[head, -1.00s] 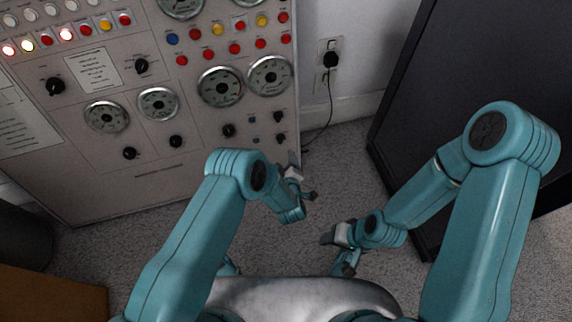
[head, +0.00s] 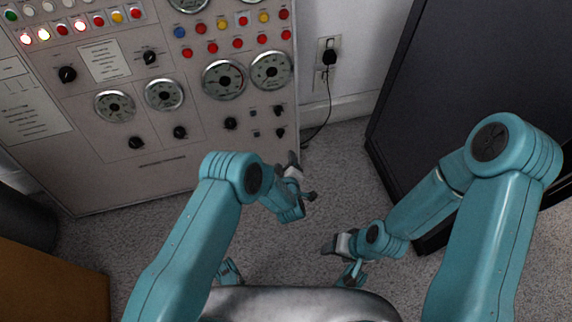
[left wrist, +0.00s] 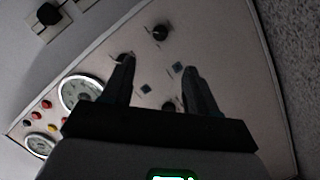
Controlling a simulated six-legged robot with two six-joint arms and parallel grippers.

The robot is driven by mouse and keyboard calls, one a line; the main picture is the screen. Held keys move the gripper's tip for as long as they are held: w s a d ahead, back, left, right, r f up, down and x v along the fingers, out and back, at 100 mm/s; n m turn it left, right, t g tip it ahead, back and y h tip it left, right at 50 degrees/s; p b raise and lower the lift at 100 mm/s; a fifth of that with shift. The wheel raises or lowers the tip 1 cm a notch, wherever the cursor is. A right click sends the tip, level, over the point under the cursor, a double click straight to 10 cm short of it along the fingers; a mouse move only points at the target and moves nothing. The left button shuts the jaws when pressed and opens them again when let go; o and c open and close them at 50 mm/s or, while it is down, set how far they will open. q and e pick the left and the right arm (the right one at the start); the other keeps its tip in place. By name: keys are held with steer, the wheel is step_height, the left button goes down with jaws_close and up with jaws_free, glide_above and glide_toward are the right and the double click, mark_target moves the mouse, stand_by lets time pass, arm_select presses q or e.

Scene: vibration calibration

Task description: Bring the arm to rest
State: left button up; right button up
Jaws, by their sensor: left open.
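My left gripper (head: 304,178) is in front of the lower right edge of the control panel (head: 170,120) in the head view, with its arm folded in from the left. In the left wrist view its two fingers (left wrist: 158,78) stand apart with nothing between them but the panel face behind. The gripper looks clear of the panel, though the exact gap cannot be told. My right gripper (head: 334,244) is low near the middle of the head view, over the carpet. Its fingers are small and dark, so their opening cannot be told.
The panel carries dials, black knobs and lit buttons. A dark cabinet (head: 430,100) stands at the right. A wall socket (head: 328,56) with a black plug and cord is between them. A brown wooden piece (head: 50,285) is at the lower left. Grey carpet (head: 335,165) lies open between.

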arm_select(q)
steer(key=shift+s, duration=0.15)
arm_select(e)
steer(key=shift+s, duration=0.3)
stand_by(0.3)
